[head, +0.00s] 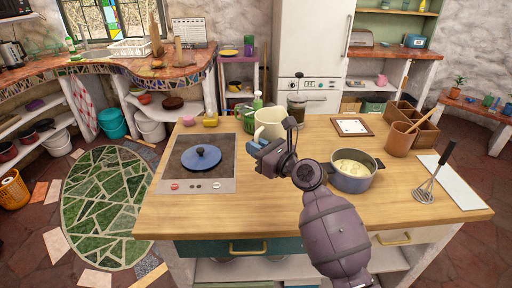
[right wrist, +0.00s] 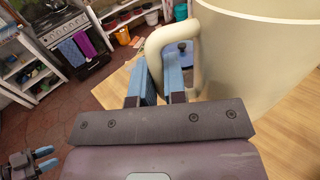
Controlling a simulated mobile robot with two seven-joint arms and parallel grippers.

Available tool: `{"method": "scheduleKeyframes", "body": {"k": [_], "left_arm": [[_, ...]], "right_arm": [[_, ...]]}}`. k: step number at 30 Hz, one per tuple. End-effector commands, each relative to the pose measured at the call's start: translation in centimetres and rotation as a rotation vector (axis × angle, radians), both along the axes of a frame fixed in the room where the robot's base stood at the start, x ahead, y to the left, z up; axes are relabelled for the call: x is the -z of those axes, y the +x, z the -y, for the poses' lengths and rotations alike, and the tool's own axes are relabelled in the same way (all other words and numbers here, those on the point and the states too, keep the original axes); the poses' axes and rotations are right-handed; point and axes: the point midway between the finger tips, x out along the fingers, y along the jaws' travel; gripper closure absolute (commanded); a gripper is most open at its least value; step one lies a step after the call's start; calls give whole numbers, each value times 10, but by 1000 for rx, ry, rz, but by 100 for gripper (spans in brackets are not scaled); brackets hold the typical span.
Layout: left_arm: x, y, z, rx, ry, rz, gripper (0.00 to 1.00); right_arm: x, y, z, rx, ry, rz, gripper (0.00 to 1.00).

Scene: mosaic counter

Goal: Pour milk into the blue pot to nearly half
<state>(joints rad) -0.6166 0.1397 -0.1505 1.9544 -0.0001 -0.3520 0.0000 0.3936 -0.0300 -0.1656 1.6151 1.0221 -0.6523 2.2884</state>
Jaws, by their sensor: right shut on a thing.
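The cream jug (head: 268,122) stands upright left of the blue pot, behind my right gripper (head: 262,152). My right gripper is shut on the jug's handle, which shows between the fingers in the right wrist view (right wrist: 158,62). I see no milk in the jug, and cannot tell whether its base touches the counter. The blue pot (head: 352,183) sits uncovered on the counter, right of my right wrist, with pale yellow lumpy contents. My left gripper (right wrist: 46,158) shows only in the right wrist view, empty, with fingers apart.
A blue lid (head: 202,158) lies on the black hob (head: 174,170). A brown utensil pot (head: 400,140), wooden boxes (head: 425,133) and a framed tile (head: 352,127) stand behind the blue pot. The front counter is clear.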

Motion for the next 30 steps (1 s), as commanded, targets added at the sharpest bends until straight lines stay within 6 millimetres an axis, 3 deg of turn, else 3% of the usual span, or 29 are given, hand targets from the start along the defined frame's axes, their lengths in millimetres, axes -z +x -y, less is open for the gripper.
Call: {"method": "scheduleKeyframes", "body": {"k": [9,14,30], "left_arm": [[1,-1,0,0,0,-1,57],[9,0,0,-1,0,3,57],[79,7,2,6,1,9,57]], "right_arm": [[-1,0,1,0,0,4,100],[7,3,18,5,-2,9,100],[69,10,179,17,-1,23,100]]}}
